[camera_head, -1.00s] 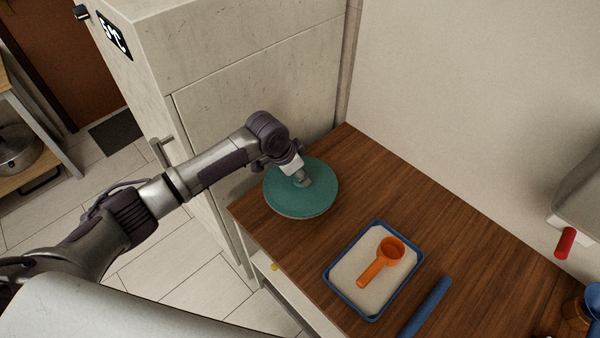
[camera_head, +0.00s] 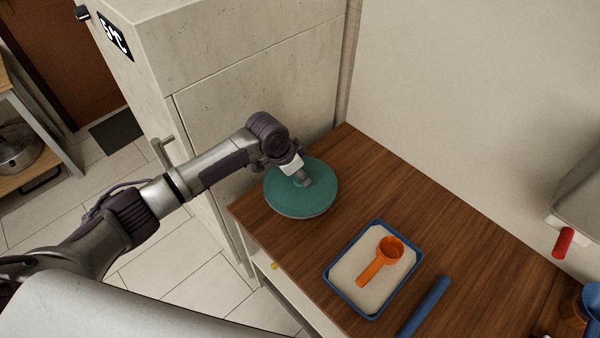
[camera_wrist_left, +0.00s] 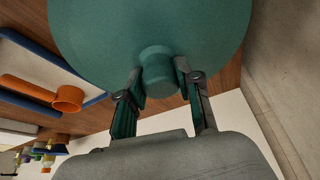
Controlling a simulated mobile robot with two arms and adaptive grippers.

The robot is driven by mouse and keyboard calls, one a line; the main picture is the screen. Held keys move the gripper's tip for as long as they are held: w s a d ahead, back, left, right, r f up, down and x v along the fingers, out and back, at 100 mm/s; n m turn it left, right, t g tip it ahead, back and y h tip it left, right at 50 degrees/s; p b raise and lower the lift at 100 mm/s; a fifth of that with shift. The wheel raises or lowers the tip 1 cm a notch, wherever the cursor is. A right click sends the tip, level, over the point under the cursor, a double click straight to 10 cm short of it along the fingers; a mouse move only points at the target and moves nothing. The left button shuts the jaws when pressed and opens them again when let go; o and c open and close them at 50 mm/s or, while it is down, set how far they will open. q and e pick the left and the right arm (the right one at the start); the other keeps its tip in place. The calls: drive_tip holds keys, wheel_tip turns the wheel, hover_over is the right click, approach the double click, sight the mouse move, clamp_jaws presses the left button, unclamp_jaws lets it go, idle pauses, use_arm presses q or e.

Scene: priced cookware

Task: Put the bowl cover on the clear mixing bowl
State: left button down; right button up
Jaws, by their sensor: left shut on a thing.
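The bowl cover (camera_head: 312,200) is a round teal disc with a knob, at the counter's far left end in the head view. My left gripper (camera_head: 301,178) is above it, with its fingers at the knob. In the left wrist view, the two fingers of the left gripper (camera_wrist_left: 160,84) are shut on the knob of the bowl cover (camera_wrist_left: 110,35). A thin pale rim shows under the cover's near edge, but the clear mixing bowl cannot be made out; the cover hides what is beneath. My right gripper is not in view.
A blue-rimmed tray (camera_head: 334,284) holding pale contents and an orange scoop (camera_head: 379,262) lies on the wooden counter (camera_head: 440,230). A blue rod (camera_head: 427,306) lies beside it. A tall pale cabinet (camera_head: 255,85) and the wall border the cover.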

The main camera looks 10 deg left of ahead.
use_arm(q)
drive_tip(key=shift+f, duration=0.15)
drive_tip(key=shift+f, duration=0.25)
idle(0.3)
drive_tip(key=shift+c, duration=0.3)
unclamp_jaws()
idle(0.5)
drive_tip(key=v, duration=1.2)
drive_tip(key=shift+d, duration=0.1)
idle(0.6)
